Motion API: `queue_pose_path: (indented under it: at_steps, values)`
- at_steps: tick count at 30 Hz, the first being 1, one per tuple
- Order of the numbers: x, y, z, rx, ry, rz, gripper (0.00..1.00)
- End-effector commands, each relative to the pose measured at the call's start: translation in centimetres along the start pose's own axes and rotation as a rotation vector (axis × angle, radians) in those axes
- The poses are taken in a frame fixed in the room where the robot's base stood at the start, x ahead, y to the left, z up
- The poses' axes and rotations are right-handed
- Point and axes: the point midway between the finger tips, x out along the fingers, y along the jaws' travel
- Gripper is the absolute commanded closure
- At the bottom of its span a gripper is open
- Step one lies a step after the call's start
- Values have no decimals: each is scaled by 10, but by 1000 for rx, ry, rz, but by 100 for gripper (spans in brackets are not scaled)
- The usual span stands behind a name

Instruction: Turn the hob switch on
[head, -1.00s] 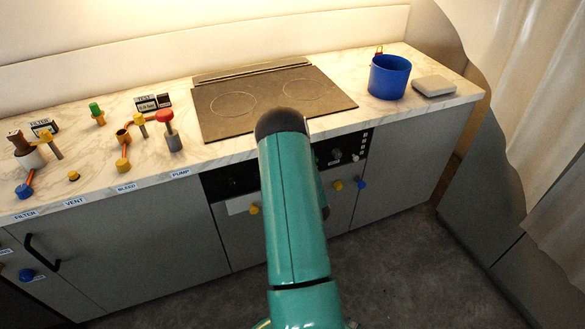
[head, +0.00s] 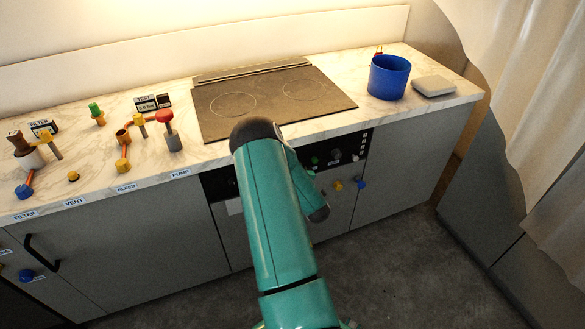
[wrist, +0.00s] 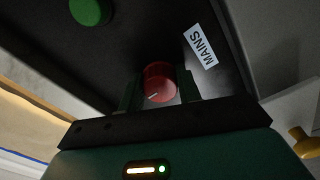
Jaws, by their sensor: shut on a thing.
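A round red knob (wrist: 159,82) with a pale pointer line sits on a black panel (wrist: 130,45) in the wrist view, beside a label (wrist: 201,46) reading MAINS. My gripper (wrist: 158,90) is shut on the red knob, with one dark green finger on each side. A green knob (wrist: 90,11) is on the same panel, apart from the gripper. In the head view the hob (head: 270,112) is a dark plate with two ring marks set in the counter, and the black control panel (head: 352,139) is below it. My arm hides the gripper and the red knob there.
On the counter, valves and levers (head: 123,150) stand at the left. A blue pot (head: 388,77) and a grey flat box (head: 434,86) are at the right. The floor (head: 380,270) in front is clear.

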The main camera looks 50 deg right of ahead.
Motion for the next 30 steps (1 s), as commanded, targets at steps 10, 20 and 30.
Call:
queue_pose_path:
  at_steps: [10,20,30]
  values:
    - [-1,0,1,-4,-1,-1,89]
    - [0,0,0,-3,-1,-1,45]
    - [-27,0,1,-2,-2,-2,45]
